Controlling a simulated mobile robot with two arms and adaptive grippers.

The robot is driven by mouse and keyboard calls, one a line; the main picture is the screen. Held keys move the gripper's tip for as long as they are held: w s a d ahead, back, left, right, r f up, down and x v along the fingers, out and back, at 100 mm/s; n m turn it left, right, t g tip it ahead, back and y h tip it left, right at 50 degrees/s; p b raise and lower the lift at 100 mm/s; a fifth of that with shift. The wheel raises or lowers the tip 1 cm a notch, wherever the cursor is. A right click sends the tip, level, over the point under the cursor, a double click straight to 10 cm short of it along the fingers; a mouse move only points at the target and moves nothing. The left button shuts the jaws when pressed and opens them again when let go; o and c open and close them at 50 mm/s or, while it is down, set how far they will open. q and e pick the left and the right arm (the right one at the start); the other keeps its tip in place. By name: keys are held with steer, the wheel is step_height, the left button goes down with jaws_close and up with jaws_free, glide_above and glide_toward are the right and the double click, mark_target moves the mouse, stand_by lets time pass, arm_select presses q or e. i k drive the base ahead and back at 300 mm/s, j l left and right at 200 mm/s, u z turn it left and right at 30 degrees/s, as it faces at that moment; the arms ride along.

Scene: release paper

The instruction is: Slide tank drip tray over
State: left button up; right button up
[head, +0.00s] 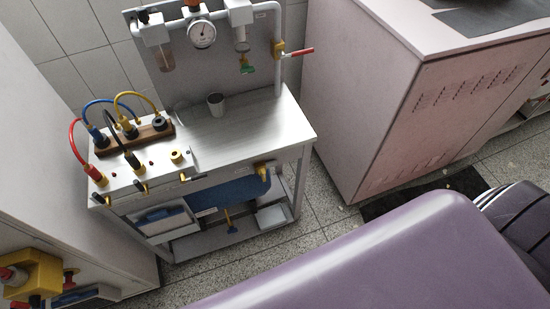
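A small shallow light-grey tray (274,216), which looks like the drip tray, sits low at the right end of the workbench's underside. A blue tank (240,188) hangs under the bench top, with a yellow fitting at its upper right. Neither of my grippers shows in the head view.
The metal workbench (240,135) carries a cup (216,104), coloured hoses and a gauge (202,34) on its back panel. A pinkish cabinet (400,110) stands to the right. Speckled floor (322,205) is free between them. A yellow fixture (38,275) juts out at lower left.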

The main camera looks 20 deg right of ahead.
mark_target(274, 215)
steer(key=j+z, duration=0.35)
steer(key=k+j+z, duration=0.1)
steer(key=j+z, duration=0.15)
steer(key=z, duration=0.15)
steer(key=k+j+z, duration=0.15)
steer(key=z, duration=0.2)
steer(key=j, duration=0.15)
